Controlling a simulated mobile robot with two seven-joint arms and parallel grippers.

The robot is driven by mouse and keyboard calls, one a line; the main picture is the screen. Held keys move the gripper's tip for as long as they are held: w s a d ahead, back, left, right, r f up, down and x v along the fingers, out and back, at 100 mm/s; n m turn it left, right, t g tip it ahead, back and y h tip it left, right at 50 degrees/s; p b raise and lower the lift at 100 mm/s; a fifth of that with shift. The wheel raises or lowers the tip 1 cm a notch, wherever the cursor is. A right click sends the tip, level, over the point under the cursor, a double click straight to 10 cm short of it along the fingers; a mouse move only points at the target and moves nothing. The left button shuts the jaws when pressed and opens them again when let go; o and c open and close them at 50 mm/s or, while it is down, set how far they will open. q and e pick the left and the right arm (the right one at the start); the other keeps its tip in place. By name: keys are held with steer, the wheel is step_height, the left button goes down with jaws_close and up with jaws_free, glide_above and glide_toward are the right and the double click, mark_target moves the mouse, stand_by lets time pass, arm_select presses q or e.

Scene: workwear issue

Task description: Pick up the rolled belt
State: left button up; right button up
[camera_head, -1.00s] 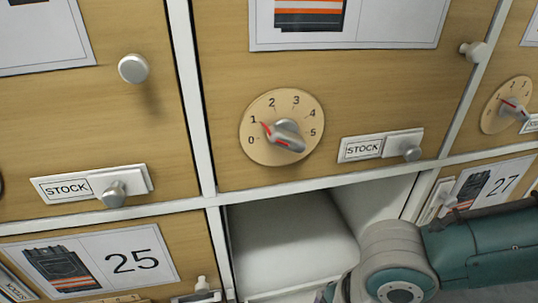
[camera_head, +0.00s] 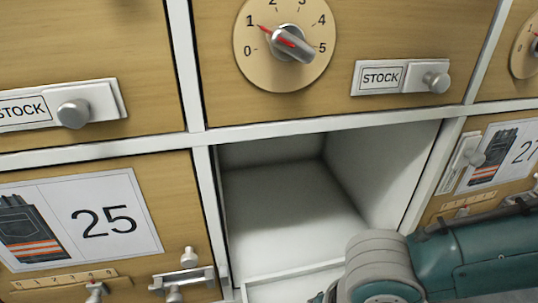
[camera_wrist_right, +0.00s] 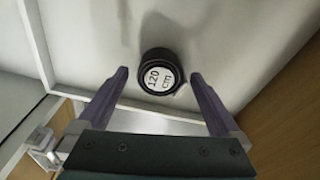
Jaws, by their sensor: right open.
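The rolled belt (camera_wrist_right: 160,72) is a small black coil with a white round label reading "120 cm" in the right wrist view. It lies on a pale surface inside a compartment. My right gripper (camera_wrist_right: 160,77) is open, with its two purple-grey fingers on either side of the belt and visible gaps between. The belt's tail shows faintly at its right side. In the head view the belt does not show; my right arm covers the lower right of the open white compartment (camera_head: 285,205). My left gripper is not in view.
Closed wooden drawers surround the opening: drawer 25 (camera_head: 90,280) on the left, drawer 27 (camera_head: 500,185) on the right. A dial (camera_head: 255,75) and a STOCK slider (camera_head: 400,77) sit on the drawer above. White dividers frame the opening.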

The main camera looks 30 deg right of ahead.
steer(key=shift+r, duration=0.1)
steer(key=c, duration=1.3)
steer(key=shift+o, duration=0.2)
